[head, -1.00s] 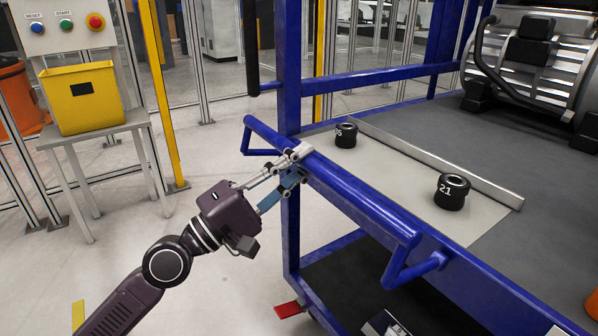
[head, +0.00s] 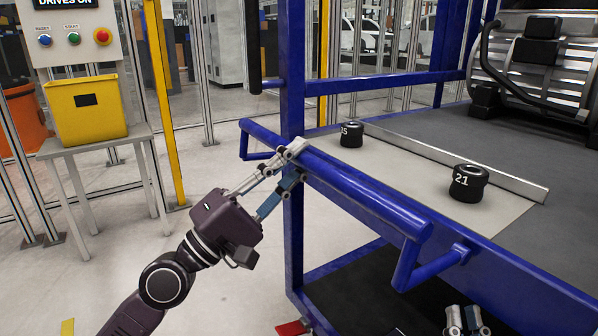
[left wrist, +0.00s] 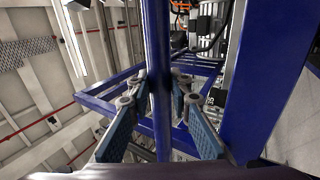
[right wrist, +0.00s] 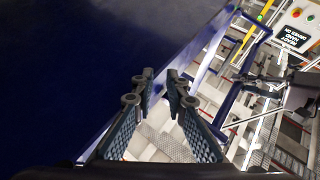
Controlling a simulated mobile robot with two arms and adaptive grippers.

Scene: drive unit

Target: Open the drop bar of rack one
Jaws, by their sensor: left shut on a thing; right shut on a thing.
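The blue drop bar (head: 365,193) runs along the near side of the rack (head: 292,90), with a bent end piece at each end. My left gripper (head: 292,158) is shut around the bar nearer its left end. In the left wrist view the bar (left wrist: 158,60) passes between the fingers (left wrist: 160,100). My right gripper (head: 468,322) shows at the bottom of the head view, below and right of the bar's right end. In the right wrist view its fingers (right wrist: 160,85) are close together beside a large dark blue surface; what they hold I cannot make out.
Two black cylinders (head: 351,134), (head: 468,183) stand on the rack's light deck behind the bar, before a low metal strip (head: 450,158). A yellow bin (head: 85,108) is on a stand at left. A dark lower shelf (head: 350,285) lies beneath.

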